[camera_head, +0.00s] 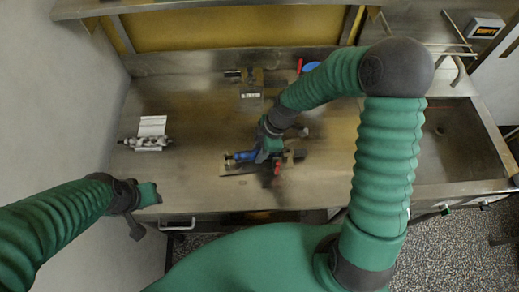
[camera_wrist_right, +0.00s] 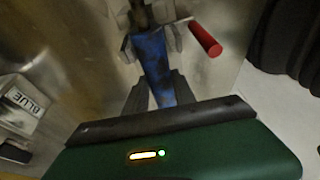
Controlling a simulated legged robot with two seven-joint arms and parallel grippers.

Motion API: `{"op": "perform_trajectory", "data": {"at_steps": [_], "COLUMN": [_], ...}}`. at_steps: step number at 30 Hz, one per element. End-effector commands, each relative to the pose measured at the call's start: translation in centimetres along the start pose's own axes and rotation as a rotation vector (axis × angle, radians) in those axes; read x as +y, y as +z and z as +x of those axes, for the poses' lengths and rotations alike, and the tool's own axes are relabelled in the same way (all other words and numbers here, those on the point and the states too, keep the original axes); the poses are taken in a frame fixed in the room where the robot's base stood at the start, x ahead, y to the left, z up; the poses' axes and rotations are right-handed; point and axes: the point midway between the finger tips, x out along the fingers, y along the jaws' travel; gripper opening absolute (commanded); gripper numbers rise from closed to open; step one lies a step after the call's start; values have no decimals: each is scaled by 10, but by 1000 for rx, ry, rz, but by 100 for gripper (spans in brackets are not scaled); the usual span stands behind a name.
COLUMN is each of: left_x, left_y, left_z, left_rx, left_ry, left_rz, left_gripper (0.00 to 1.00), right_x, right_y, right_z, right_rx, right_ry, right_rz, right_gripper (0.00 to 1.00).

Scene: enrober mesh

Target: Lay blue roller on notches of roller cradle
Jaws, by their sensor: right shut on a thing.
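The blue roller (camera_head: 243,156) is at mid-table in the head view. It also shows in the right wrist view (camera_wrist_right: 153,68), between the dark fingers of my right gripper (camera_wrist_right: 158,92), which is shut on it. The roller's far end meets or overlaps a grey metal fixture (camera_wrist_right: 172,35) with a red handle; I cannot tell whether they touch. A grey metal block with a label (camera_head: 251,92) stands farther back and looks like the roller cradle; its label reads BLUE in the wrist view (camera_wrist_right: 22,106). My left gripper (camera_head: 150,194) is near the table's front left edge, its jaws unclear.
A metal piece with a white plate (camera_head: 151,130) lies at the left of the steel table (camera_head: 200,110). A blue round object (camera_head: 310,67) is at the back, partly behind my right arm. A sink (camera_head: 450,140) is at the right. The table's left middle is mostly clear.

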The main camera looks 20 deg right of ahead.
Motion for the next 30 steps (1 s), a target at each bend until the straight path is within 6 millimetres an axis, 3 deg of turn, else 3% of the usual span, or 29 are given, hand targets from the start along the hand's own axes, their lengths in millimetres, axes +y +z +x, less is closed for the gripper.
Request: {"op": "perform_trajectory", "data": {"at_steps": [4,5,10,20,30], "left_x": [0,0,0,0,0], "left_y": [0,0,0,0,-6], "left_z": [1,1,1,-1,-28], "left_rx": [0,0,0,0,0], "left_ry": [0,0,0,0,0], "left_rz": [0,0,0,0,0], "left_gripper": [36,36,36,36,36], "right_x": [0,0,0,0,0], "right_y": [0,0,0,0,-9], "right_z": [2,1,1,0,-28], "right_rx": [0,0,0,0,0], "right_ry": [0,0,0,0,0], "right_rz": [0,0,0,0,0], "right_gripper": [0,36,57,57,57]}}
